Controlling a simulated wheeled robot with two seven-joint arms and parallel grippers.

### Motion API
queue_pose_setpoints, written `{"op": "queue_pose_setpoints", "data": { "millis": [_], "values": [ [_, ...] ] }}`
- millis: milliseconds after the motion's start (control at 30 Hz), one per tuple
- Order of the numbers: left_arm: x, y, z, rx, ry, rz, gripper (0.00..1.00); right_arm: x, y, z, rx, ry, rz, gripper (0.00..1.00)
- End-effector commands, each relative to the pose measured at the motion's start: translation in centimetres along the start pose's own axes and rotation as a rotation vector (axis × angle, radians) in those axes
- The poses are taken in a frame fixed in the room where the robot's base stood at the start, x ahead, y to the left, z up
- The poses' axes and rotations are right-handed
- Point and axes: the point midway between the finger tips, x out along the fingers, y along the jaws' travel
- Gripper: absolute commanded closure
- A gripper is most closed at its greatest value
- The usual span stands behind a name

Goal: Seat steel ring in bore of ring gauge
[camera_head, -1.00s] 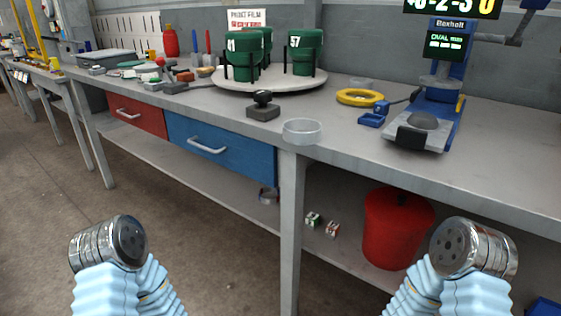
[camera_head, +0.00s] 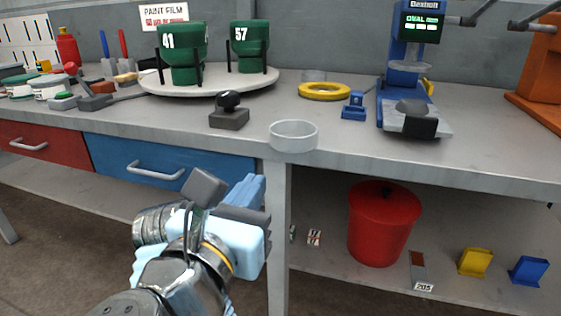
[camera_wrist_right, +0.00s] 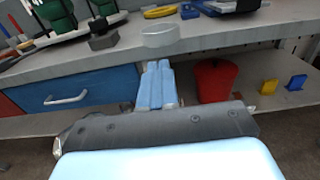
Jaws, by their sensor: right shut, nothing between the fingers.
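A pale grey steel ring (camera_head: 293,136) lies flat near the front edge of the bench; it also shows in the right wrist view (camera_wrist_right: 160,36). A yellow ring (camera_head: 324,91), which looks like the ring gauge, lies farther back and to the right; the wrist view shows part of it (camera_wrist_right: 161,12). Its bore looks empty. My right gripper (camera_head: 249,187) is in front of the blue drawer, below and left of the steel ring and apart from it. Its light blue fingers (camera_wrist_right: 157,84) are together, with nothing between them. My left gripper is not in view.
A black-knobbed block (camera_head: 229,113) stands left of the steel ring. A round stand (camera_head: 155,86) with green cups is behind. A blue block (camera_head: 353,108) and a blue measuring device (camera_head: 401,70) stand right. The bench edge is just in front of the ring. A red bin (camera_head: 381,225) is below.

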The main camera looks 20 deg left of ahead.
Motion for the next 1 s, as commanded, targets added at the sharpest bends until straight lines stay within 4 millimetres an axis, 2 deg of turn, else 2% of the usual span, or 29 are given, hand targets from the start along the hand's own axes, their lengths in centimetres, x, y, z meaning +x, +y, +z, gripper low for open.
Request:
{"op": "queue_pose_setpoints", "data": {
  "millis": [167,400,600,800,1000],
  "values": [
    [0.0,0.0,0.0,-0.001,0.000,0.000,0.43,2.6,-0.1,-0.1,-0.002,0.002,-0.004,1.00],
    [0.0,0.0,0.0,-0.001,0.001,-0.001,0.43,7.9,-0.1,-0.2,-0.002,0.004,-0.004,1.00],
    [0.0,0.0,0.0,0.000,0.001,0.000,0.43,11.5,-0.1,-0.2,-0.002,0.004,-0.004,1.00],
    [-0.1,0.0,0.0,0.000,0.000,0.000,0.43,13.4,0.0,-0.2,-0.001,0.005,-0.002,1.00],
    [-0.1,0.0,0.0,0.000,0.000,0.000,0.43,13.8,0.0,-0.2,-0.001,0.005,-0.001,1.00]
  ]
}}
